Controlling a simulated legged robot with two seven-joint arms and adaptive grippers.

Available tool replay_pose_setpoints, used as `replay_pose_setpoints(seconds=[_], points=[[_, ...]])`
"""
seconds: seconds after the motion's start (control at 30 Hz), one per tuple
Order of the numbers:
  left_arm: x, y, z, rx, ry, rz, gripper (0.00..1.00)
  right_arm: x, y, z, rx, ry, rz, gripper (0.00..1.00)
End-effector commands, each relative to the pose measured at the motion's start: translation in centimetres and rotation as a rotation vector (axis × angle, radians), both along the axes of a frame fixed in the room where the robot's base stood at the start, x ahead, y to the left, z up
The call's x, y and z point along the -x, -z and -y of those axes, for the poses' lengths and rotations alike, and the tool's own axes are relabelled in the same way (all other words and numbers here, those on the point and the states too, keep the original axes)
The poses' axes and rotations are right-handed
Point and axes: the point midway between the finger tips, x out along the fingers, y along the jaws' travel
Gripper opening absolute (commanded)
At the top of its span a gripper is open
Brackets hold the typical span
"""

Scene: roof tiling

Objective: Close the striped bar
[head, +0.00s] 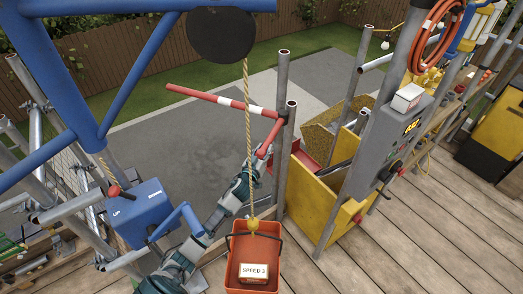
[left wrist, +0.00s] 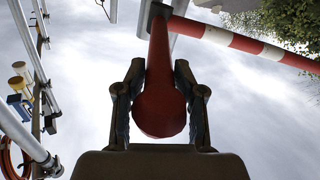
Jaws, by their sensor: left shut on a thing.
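The red-and-white striped bar (head: 222,100) sticks out to the left from a grey metal post in the head view, over the paved ground beyond the platform. It also crosses the top right of the left wrist view (left wrist: 250,44). A red handle (head: 270,136) hangs down from its post end. My left gripper (head: 260,157) is shut on this handle. In the left wrist view my two fingers (left wrist: 160,72) stand on either side of the handle's thick rounded end (left wrist: 160,108). My right gripper is not in view.
An orange bucket (head: 254,255) with a box marked SPEED 3 hangs on a rope (head: 246,120) in front of my arm. A blue hoist box (head: 136,215) stands left. A yellow bin (head: 312,205) and a grey control panel (head: 395,145) stand right. Wooden decking (head: 430,230) is clear.

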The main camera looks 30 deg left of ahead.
Motion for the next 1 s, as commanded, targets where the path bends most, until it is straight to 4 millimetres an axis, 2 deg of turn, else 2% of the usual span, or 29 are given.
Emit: replay_pose_setpoints(seconds=[0.03,0.2,0.53,0.57,0.6,0.63,1.0], points=[[-0.1,0.3,0.8,0.008,-0.017,0.000,0.00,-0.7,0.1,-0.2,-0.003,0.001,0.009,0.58],[-0.2,0.2,1.7,0.005,-0.071,-0.005,0.00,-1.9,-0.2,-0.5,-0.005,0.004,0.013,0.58],[-0.1,0.2,1.7,0.003,-0.081,-0.009,0.00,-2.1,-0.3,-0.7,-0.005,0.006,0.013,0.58],[-0.1,0.2,1.7,0.003,-0.080,-0.008,0.41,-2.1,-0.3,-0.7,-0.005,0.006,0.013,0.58],[-0.1,0.2,1.7,0.003,-0.080,-0.008,0.51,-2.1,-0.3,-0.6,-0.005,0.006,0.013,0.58],[-0.1,0.2,1.7,0.003,-0.080,-0.008,0.56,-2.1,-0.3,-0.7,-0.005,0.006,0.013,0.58],[-0.2,-0.5,1.6,0.002,-0.082,-0.005,0.56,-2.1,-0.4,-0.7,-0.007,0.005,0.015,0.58]])
